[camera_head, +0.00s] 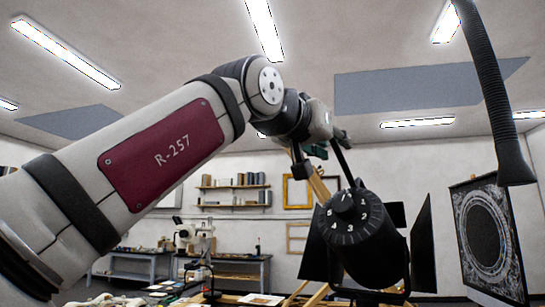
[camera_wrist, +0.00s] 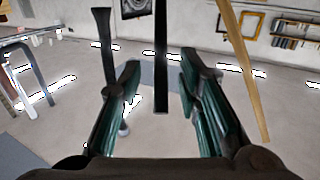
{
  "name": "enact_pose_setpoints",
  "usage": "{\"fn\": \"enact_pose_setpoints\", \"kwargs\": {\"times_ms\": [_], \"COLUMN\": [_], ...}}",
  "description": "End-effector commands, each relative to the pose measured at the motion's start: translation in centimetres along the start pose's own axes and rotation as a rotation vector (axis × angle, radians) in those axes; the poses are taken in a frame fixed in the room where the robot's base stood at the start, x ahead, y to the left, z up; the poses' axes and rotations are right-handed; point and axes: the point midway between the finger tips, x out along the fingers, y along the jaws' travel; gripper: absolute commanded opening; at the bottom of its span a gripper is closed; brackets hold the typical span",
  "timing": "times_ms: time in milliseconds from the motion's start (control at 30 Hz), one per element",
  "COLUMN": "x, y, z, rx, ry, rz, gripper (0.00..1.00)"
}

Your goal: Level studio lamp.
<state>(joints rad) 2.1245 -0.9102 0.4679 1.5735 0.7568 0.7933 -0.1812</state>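The studio lamp (camera_head: 352,235) is black, with barn doors and a numbered dial on its back. It hangs in a yoke in the lower right of the head view, its back toward the camera and its housing looking tilted. A thin black bar (camera_head: 343,163) rises from behind it. My gripper (camera_head: 320,153) is just left of this bar, above the lamp. In the wrist view, which looks upside down, my gripper (camera_wrist: 160,68) has its green fingers apart. A black bar (camera_wrist: 161,75) shows between them with gaps on both sides. Contact cannot be seen.
A black ribbed hose (camera_head: 490,90) hangs at the right, beside an ornate dark panel (camera_head: 485,240). A wooden bar (camera_head: 318,187) stands close behind my gripper. Benches (camera_head: 225,270), a microscope (camera_head: 195,235) and shelves (camera_head: 235,197) are at the back.

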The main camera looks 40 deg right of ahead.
Motion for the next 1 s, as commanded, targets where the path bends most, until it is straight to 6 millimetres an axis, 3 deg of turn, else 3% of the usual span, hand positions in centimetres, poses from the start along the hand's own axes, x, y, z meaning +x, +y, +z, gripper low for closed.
{"fn": "enact_pose_setpoints", "kwargs": {"times_ms": [200,533,567,700,1000], "x": [2.1,2.4,2.4,2.4,2.4], "y": [0.0,0.0,0.0,0.0,0.0], "z": [0.0,0.0,0.0,0.0,0.1], "rx": [0.0,0.0,0.0,0.0,-0.001], "ry": [0.0,0.0,0.0,0.0,0.002], "rz": [0.001,0.0,0.0,0.0,0.0], "gripper": [0.31,0.31,0.29,0.0,0.0]}}
